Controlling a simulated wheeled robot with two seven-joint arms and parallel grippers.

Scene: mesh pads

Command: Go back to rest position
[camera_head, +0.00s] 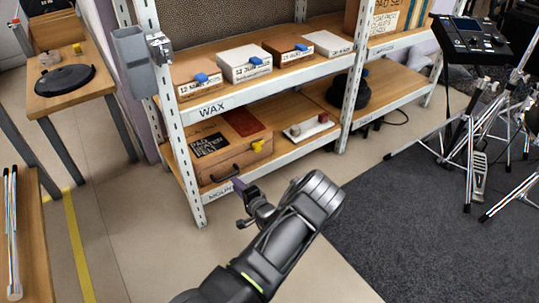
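My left arm comes in from the bottom middle and bends at a dark grey joint in front of the shelf. My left gripper (243,204) is at its end, small and dark, by the left part of the lower shelf's front edge. It is seen at a slant, and I cannot tell whether its fingers are apart or closed. A small purplish part shows at its upper tip; I cannot tell what it is. My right gripper is not in view.
A metal shelf rack (262,95) holds white-labelled boxes above and a wooden case (222,150) below. A wooden table (75,100) with a black disc stands left. Drum hardware (475,130) stands on a dark carpet (420,225) at right. Beige floor (130,235) at left is clear.

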